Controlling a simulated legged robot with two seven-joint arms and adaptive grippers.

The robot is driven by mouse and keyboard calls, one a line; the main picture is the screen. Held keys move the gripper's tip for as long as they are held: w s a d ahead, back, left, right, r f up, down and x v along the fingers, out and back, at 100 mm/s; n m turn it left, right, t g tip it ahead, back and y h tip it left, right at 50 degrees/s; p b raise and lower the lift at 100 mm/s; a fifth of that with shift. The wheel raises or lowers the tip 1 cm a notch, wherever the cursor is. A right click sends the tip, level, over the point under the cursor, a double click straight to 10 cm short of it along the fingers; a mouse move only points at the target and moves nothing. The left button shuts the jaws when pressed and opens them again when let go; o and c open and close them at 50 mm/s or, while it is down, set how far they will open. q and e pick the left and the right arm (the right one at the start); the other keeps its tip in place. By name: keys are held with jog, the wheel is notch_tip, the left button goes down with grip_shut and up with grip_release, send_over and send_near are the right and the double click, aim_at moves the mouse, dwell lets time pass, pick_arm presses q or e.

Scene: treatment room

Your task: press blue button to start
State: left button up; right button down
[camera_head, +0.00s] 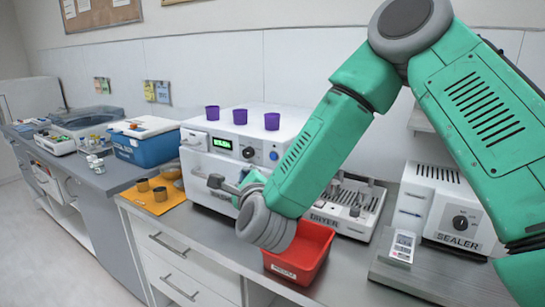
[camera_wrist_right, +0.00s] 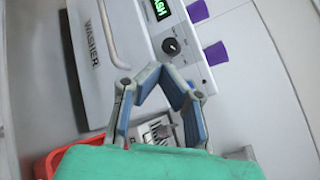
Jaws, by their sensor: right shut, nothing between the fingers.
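The white washer (camera_head: 210,145) stands on the counter, with a green display (camera_head: 222,143), a dark knob (camera_head: 249,152) and a round blue button (camera_head: 273,155) on its front. My right gripper (camera_head: 218,182) is in front of the washer, below and left of the button. It is shut and empty. In the right wrist view the gripper (camera_wrist_right: 163,70) has its fingertips together just below the dark knob (camera_wrist_right: 171,46). My left gripper is not in view.
Three purple cups (camera_head: 240,116) stand on the washer. A red bin (camera_head: 300,255) sits under my right forearm, with the dryer (camera_head: 350,205) behind it. The sealer (camera_head: 440,205) is at right. An orange mat (camera_head: 150,205) with dark cups lies left.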

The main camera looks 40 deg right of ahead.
aim_at(274, 156)
jog(key=shift+w+d+p, duration=0.3)
jog(key=shift+w+d, duration=0.25)
jog(key=shift+d, duration=0.8)
jog(key=shift+w+d+p, duration=0.3)
jog(key=shift+w+d, duration=0.3)
jog(key=shift+d, duration=0.75)
jog(key=shift+w+d+p, duration=0.3)
jog(key=shift+w+d, duration=0.25)
jog(key=shift+d, duration=0.8)
jog(key=shift+d, duration=0.15)
jog(key=shift+d+r, duration=0.1)
jog(key=shift+d, duration=0.1)
